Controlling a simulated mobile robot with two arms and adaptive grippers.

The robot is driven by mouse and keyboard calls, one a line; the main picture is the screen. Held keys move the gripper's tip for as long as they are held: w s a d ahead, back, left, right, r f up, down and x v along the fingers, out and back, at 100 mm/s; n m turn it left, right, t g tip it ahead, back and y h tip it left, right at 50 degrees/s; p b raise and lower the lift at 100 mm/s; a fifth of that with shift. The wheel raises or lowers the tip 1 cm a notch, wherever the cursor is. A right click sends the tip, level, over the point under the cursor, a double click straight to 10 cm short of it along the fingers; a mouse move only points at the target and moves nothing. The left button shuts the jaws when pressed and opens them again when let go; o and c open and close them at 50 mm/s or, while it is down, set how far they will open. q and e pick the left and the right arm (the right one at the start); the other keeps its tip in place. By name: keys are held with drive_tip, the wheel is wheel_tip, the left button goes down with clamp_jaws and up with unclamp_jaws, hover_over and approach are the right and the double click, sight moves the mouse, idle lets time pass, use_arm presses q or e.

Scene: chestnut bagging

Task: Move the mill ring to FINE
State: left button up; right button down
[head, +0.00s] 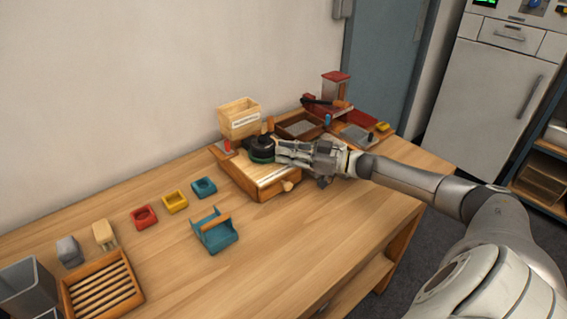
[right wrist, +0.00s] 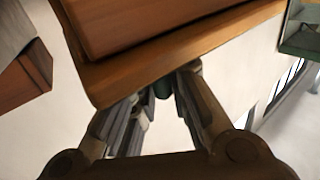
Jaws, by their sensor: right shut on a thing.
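The mill stands on the table as a wooden box (head: 268,182) with a pale top, a round knob in front and a black round part (head: 261,142) on top. A dark green ring (head: 261,158) shows around the base of the black part; I take it for the mill ring. My right gripper (head: 279,151) reaches in from the right and is shut at the ring's right side. In the right wrist view a bit of green (right wrist: 163,88) shows between the fingertips, under a brown wooden part. The FINE mark is too small to read. My left gripper is not in view.
A light wooden bin (head: 238,117) with a label stands behind the mill. A dark wooden tray (head: 300,124) and a red-topped dispenser (head: 336,86) are at the back right. A teal scoop (head: 214,235), small coloured cups and a slatted tray (head: 101,288) lie left. The table's front is clear.

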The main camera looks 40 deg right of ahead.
drive_tip(key=shift+s+a+f+n+g+y+b, duration=0.15)
drive_tip(key=shift+a+f+n+g+y+b, duration=0.1)
drive_tip(key=shift+n+g+y+b, duration=0.35)
drive_tip(key=shift+d, duration=0.1)
drive_tip(key=c, duration=1.5)
unclamp_jaws()
drive_tip(key=shift+o, duration=0.2)
drive_tip(key=shift+r, duration=0.15)
drive_tip(key=shift+d, duration=0.15)
drive_tip(key=v, duration=1.1)
drive_tip(key=shift+s+d, duration=0.2)
drive_tip(key=shift+s, duration=0.05)
